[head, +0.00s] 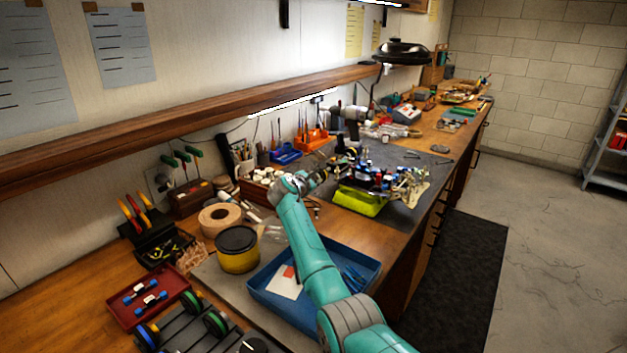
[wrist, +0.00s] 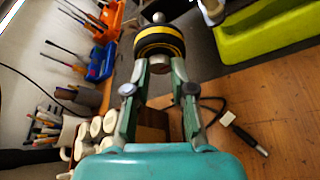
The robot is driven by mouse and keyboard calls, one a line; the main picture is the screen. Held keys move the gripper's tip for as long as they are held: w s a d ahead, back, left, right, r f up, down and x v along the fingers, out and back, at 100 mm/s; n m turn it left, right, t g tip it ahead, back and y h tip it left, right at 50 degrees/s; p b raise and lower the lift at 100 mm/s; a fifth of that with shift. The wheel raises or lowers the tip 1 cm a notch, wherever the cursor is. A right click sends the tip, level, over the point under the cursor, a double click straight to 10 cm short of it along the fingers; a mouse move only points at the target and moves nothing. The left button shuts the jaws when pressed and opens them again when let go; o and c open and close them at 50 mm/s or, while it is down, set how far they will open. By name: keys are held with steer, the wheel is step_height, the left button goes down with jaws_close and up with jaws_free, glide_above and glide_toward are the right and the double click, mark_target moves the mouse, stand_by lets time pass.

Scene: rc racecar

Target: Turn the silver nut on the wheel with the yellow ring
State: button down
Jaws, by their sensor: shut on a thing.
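The wheel with the yellow ring (wrist: 160,42) is a black tyre at the top middle of the wrist view. On its near face a small round metal piece, which looks like the silver nut (wrist: 160,67), sits between my fingertips. My gripper (wrist: 161,68) is shut on it, with one finger on each side. In the head view my gripper (head: 325,174) reaches the left end of the racecar (head: 380,180); the wheel and nut are too small to tell there. The lime-green body under the car also shows in the wrist view (wrist: 265,35).
A blue tray (head: 262,290), a yellow-black tin (head: 237,252) and a tape roll (head: 220,217) stand on the bench near my arm. White bottles (wrist: 95,130) are left of my gripper. A dark cable with a white plug (wrist: 228,117) lies right. The shelf (head: 180,122) runs above.

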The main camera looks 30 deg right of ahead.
steer(key=c, duration=1)
jaws_free()
steer(key=shift+o, duration=0.2)
step_height(320, 180, up, 10)
